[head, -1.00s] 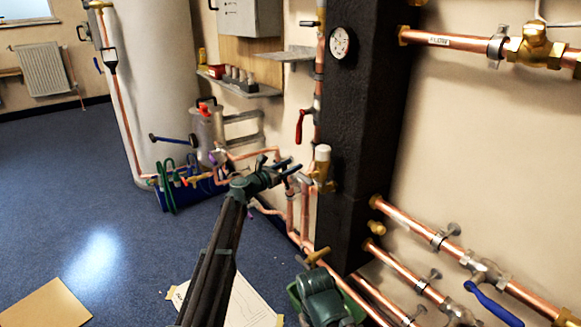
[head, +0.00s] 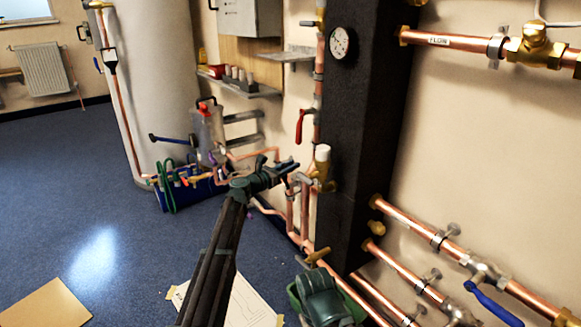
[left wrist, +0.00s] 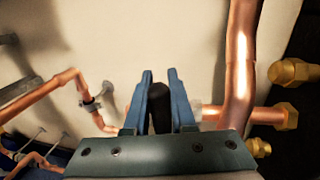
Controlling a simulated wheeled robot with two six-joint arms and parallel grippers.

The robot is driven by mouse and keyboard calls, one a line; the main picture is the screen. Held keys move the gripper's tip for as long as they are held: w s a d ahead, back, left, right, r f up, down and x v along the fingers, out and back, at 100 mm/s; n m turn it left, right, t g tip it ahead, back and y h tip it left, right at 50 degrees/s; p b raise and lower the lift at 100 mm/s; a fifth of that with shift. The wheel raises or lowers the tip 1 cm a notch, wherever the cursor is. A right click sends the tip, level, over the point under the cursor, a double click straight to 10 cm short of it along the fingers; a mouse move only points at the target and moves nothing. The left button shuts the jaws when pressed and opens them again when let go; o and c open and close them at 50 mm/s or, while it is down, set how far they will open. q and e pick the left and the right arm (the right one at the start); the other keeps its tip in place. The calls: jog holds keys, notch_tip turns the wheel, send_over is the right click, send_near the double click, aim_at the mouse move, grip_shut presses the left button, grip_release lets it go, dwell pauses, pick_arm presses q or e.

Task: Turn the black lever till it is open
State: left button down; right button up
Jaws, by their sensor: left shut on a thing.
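My left gripper (head: 291,168) reaches in front of the copper pipes beside the black column in the head view. In the left wrist view its blue fingers (left wrist: 160,98) are shut on the black lever (left wrist: 161,96), which shows as a dark bar between them. The lever is small and mostly covered by the gripper in the head view, so its angle cannot be told there. I cannot see a right gripper.
A brass valve with a white cap (head: 322,165) stands close right of the gripper. A red lever (head: 300,125) hangs above it. A black column (head: 355,130) rises behind. Copper pipes (left wrist: 240,60) pass close right of the fingers.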

dwell(0.8)
pick_arm(q)
jog(key=shift+w+a+f+n+g+p, duration=0.1)
jog(key=shift+w+a+f+n+g, duration=0.35)
jog(key=shift+n, duration=0.6)
jog(key=shift+w+a+f+n+p, duration=0.15)
jog(key=shift+w+a+n, duration=0.3)
jog(key=shift+w+n, duration=0.5)
jog(key=shift+w+a+f+n+g+p, duration=0.1)
jog(key=shift+w+a+f+n+g, duration=0.3)
jog(key=shift+n, duration=0.8)
jog(key=c, duration=0.8)
grip_release()
jog(key=shift+o, duration=0.2)
